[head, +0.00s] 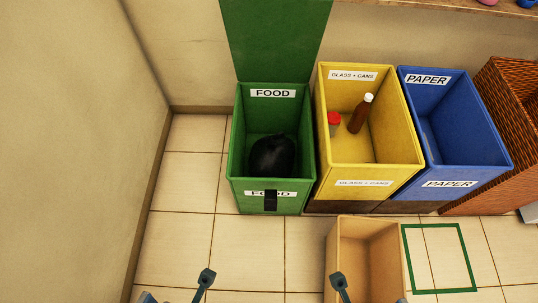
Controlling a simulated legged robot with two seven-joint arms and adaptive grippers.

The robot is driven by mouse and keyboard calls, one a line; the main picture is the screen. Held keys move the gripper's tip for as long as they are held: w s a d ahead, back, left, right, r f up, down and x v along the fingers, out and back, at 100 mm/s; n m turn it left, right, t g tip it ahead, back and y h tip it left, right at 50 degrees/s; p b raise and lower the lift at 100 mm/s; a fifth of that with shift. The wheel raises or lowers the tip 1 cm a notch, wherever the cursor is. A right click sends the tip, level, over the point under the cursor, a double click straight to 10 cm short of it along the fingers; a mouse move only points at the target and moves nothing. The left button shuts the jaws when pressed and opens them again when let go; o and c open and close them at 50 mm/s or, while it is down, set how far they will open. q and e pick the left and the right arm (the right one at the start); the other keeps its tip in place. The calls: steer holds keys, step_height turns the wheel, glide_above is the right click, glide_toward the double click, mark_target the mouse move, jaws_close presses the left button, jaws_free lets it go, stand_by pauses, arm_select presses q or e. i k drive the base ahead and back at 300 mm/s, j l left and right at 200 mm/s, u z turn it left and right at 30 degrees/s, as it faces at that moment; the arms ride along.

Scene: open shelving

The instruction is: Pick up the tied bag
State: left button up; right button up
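The tied bag (271,156) is black and sits inside the green bin labelled FOOD (236,142). The bin's green lid (272,40) stands open at the back. A black strip (271,200) hangs over the bin's front label. Parts of my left gripper (203,281) and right gripper (340,286) show at the bottom edge of the view, well in front of the bin and apart from the bag. Most of each gripper is cut off by the frame, so their opening is unclear.
Right of the green bin stand a yellow GLASS + CANS bin (333,150) holding a brown bottle (360,115), a blue PAPER bin (484,175) and a wicker basket (490,105). An open tan box (335,262) and a green floor outline (440,291) are in front. Left floor is clear beside the wall.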

mark_target(273, 156)
steer(key=i+j+u, duration=0.1)
steer(key=i+u, duration=0.25)
steer(key=u, duration=0.15)
steer(key=i+u, duration=0.5)
steer(key=i, duration=0.2)
steer(key=z, duration=0.45)
steer(key=i+j+z, duration=0.1)
steer(key=z, duration=0.35)
steer(key=j+z, duration=0.1)
steer(key=z, duration=0.3)
steer(key=j+z, duration=0.1)
steer(key=z, duration=0.35)
steer(key=j+z, duration=0.1)
steer(key=z, duration=0.35)
steer(key=j+z, duration=0.1)
steer(key=z, duration=0.35)
